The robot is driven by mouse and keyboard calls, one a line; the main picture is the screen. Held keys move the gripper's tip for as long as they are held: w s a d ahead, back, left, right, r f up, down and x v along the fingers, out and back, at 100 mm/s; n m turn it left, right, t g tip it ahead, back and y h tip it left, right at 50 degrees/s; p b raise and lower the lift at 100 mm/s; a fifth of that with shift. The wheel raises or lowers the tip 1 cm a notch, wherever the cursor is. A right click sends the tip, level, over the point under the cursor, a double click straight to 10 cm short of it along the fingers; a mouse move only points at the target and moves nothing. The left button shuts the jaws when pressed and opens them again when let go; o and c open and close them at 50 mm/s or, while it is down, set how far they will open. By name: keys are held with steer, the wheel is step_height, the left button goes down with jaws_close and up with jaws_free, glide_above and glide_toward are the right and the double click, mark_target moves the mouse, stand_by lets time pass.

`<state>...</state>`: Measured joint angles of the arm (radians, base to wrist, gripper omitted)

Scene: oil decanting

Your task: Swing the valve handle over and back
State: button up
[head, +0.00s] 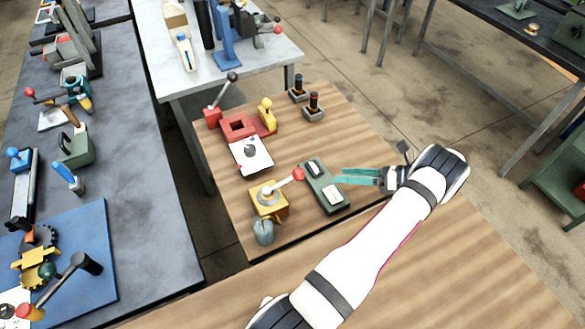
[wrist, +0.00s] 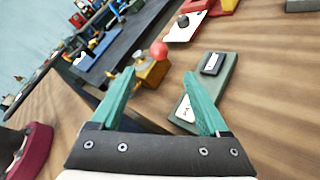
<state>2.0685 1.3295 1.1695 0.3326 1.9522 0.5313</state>
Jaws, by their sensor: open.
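The valve is a yellow block (head: 265,207) near the left front of the small wooden table. Its pale handle (head: 284,183) slants up to the right and ends in a red knob (head: 298,174). In the wrist view the yellow valve (wrist: 152,73) and the red knob (wrist: 158,49) show between and beyond my fingers. My gripper (head: 338,177) has teal fingers and points left, to the right of the knob and apart from it. It also shows in the wrist view (wrist: 159,73), open with nothing held. The valve's base is partly hidden in the wrist view.
A green box (head: 336,207) with two pale-and-dark plates lies between the valve and my gripper, lower down. A grey cup (head: 263,234) stands before the valve. The table's right side is bare.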

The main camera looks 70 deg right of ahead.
mark_target(299, 174)
steer(key=x, duration=1.4)
steer(key=shift+w+a+f, duration=0.1)
steer(key=shift+w, duration=0.1)
jaws_close()
stand_by(0.6)
